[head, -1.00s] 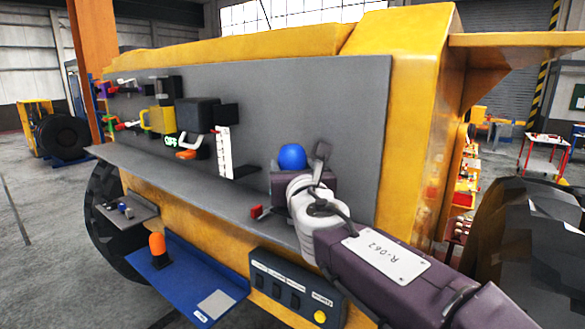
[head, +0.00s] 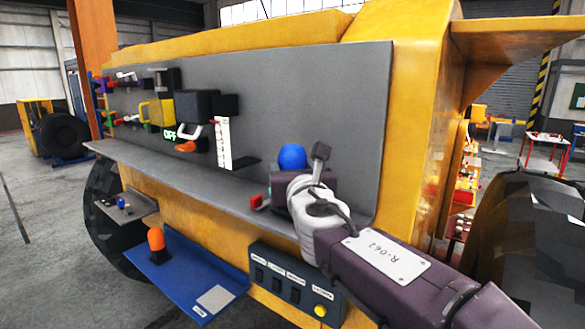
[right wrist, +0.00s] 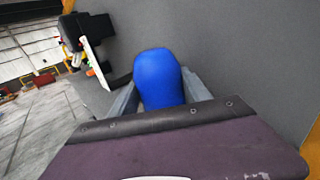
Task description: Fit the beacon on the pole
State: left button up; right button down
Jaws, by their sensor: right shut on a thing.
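A blue domed beacon (head: 292,157) shows above my right gripper (head: 290,182) in front of the grey panel. In the right wrist view the blue beacon (right wrist: 159,78) stands between the two grey fingers of my right gripper (right wrist: 160,92), which is shut on it. The beacon's lower end is hidden behind the gripper body. A second domed piece, orange with a dark base (head: 156,240), stands on a blue tray (head: 180,268) at lower left. I cannot make out the pole for certain. My left gripper is not in view.
The grey panel (head: 310,110) carries a ledge (head: 190,183) and several fixtures, including a black box (head: 193,105) and a white strip (head: 223,143). A red block (head: 257,202) is close left of my right gripper. A switch box (head: 290,285) sits below.

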jog(key=shift+f+b, duration=0.3)
jog(key=shift+f, duration=0.05)
jog(key=shift+c, duration=2.1)
grip_release()
jog(key=s+d+b, duration=0.1)
jog(key=s+b, duration=0.1)
jog(key=s, duration=0.7)
jog(key=shift+d, duration=0.3)
jog(key=shift+a, duration=0.1)
